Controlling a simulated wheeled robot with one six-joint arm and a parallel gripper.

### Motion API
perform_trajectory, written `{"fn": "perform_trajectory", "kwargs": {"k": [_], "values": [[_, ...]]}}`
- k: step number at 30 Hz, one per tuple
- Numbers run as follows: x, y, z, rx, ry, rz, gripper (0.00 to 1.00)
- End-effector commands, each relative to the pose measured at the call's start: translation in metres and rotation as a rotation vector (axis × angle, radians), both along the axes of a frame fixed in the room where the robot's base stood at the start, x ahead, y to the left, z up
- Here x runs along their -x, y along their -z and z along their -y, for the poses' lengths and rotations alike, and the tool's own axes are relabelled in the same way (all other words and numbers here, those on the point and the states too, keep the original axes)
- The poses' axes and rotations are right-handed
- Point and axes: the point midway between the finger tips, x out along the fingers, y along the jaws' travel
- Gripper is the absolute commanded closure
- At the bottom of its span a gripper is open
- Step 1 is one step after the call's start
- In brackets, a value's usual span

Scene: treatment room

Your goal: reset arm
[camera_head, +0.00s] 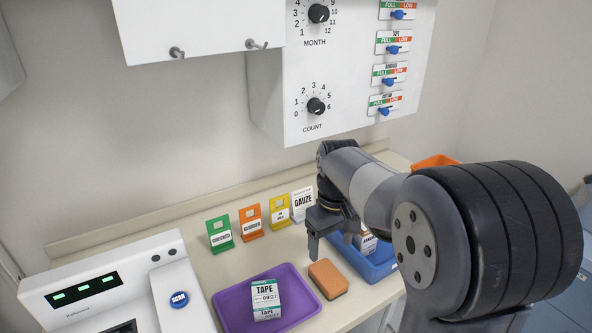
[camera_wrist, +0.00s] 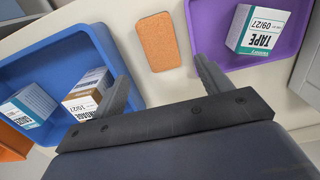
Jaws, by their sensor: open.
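My gripper (camera_head: 328,228) is open and empty, held above the counter near the blue tray in the head view. In the wrist view its two fingers (camera_wrist: 165,85) stand wide apart, with nothing between their tips. My arm covers part of the blue tray (camera_head: 379,268) in the head view.
A purple tray (camera_head: 230,300) holds a TAPE box (camera_head: 266,299). The blue tray (camera_wrist: 60,48) holds a brown-and-white box (camera_wrist: 88,95) and another box (camera_wrist: 28,106). A scanner (camera_head: 110,290) stands left. Coloured signs (camera_head: 251,222) stand along the back. A dial panel (camera_head: 345,70) hangs above.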

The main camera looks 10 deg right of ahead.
Motion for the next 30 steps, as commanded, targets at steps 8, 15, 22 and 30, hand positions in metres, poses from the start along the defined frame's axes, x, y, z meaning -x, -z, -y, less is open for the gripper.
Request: {"fn": "perform_trajectory", "kwargs": {"k": [8, 15, 22, 30], "values": [[0.001, 0.052, 0.0, 0.0, 0.0, -0.005, 0.27], [0.001, 0.1, 0.0, 0.0, 0.0, -0.004, 0.27], [-0.001, 0.093, 0.0, 0.0, 0.0, 0.005, 0.27], [0.0, 0.077, 0.0, 0.0, 0.0, 0.0, 0.27]]}}
